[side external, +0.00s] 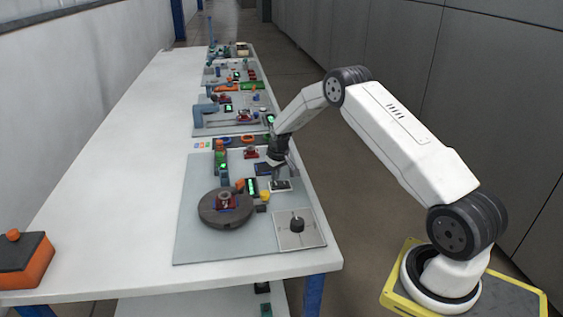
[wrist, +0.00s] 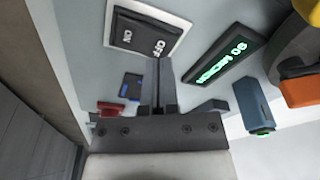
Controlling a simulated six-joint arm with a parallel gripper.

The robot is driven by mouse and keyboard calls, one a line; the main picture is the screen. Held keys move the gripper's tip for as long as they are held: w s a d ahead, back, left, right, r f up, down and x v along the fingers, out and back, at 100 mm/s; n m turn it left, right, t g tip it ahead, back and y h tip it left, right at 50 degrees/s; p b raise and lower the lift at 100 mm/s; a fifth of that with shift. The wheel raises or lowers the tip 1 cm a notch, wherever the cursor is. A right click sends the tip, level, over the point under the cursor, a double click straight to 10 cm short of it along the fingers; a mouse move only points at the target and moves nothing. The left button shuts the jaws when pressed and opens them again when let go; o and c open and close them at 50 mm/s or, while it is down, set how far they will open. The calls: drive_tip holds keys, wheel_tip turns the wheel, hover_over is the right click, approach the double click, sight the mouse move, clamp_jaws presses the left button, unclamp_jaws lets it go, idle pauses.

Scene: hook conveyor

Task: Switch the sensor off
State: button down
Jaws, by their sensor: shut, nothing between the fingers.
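A black rocker switch marked ON and OFF (wrist: 143,35) sits on a white plate at the top of the wrist view. In the side view the switch plate (side external: 281,186) lies at the right edge of the near grey board. My gripper (wrist: 159,62) is shut and empty. Its fingertips are close to the OFF end of the switch; I cannot tell whether they touch it. In the side view my gripper (side external: 276,178) is right over the switch. I cannot tell which side of the rocker is pressed in. A blue box with a green light (wrist: 254,106), possibly the sensor, stands at right.
A lit green display (wrist: 222,62) stands beside the switch. A dark round turntable (side external: 226,215), a yellow knob (side external: 265,195) and a square plate with a black knob (side external: 298,229) are nearby.

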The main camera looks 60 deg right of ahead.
sight(275, 184)
drive_tip(key=shift+f, duration=0.85)
idle(0.7)
drive_tip(key=shift+r, duration=3.55)
drive_tip(key=shift+a+r, duration=0.2)
drive_tip(key=shift+a, duration=0.2)
drive_tip(key=s+a+r+n, duration=0.1)
drive_tip(key=s+a+r, duration=0.4)
drive_tip(key=s+a, duration=0.4)
drive_tip(key=s+a+r+n, duration=0.1)
drive_tip(key=s+a+r, duration=0.3)
drive_tip(key=s+a, duration=0.55)
drive_tip(key=s+a+n, duration=0.1)
drive_tip(key=s+a, duration=0.4)
drive_tip(key=s, duration=0.2)
drive_tip(key=shift+a+t, duration=0.35)
drive_tip(key=shift+t, duration=0.05)
